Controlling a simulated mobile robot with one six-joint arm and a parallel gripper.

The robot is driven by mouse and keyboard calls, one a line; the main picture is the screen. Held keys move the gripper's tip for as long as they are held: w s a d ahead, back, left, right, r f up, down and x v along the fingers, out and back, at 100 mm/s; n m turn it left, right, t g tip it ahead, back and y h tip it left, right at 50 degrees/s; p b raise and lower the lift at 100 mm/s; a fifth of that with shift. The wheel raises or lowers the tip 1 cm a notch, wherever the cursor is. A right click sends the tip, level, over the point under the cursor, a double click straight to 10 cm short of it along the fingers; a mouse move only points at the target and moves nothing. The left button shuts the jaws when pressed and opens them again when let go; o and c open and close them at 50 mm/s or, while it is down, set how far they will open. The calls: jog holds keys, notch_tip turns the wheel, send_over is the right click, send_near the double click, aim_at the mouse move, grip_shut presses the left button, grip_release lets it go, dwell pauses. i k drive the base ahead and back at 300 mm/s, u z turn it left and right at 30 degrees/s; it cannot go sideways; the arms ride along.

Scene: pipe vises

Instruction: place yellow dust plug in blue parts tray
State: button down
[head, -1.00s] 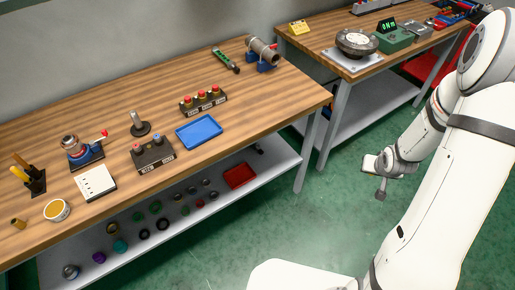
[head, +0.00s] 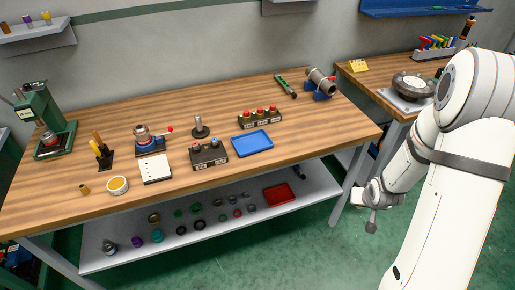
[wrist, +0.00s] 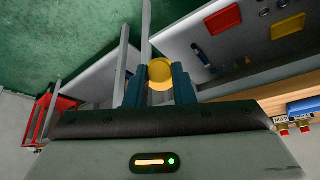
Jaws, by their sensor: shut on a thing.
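The yellow dust plug (wrist: 160,70) is held between the two blue-grey fingers of my gripper (wrist: 160,86) in the wrist view. Its round yellow face shows at the fingertips. In the head view the end of my arm is at the right, in front of the bench's right end, over the green floor; the plug cannot be made out there. The blue parts tray (head: 252,142) lies flat on the wooden bench, near its front edge and right of the middle. It looks empty, and my gripper is well to its right, apart from it.
A block with red knobs (head: 260,117) stands behind the tray, and a block with red and blue knobs (head: 208,154) left of it. A pipe in a blue vise (head: 320,84) sits at the back right. A lower shelf (head: 220,222) holds several rings and a red tray (head: 278,193).

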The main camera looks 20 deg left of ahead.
aim_at(259, 147)
jog(key=u, duration=0.5)
jog(key=i, duration=0.15)
jog(key=u, duration=2.7)
jog(key=k, duration=1.65)
jog(key=z, duration=1.35)
jog(key=i, duration=1.05)
jog(key=z, duration=0.15)
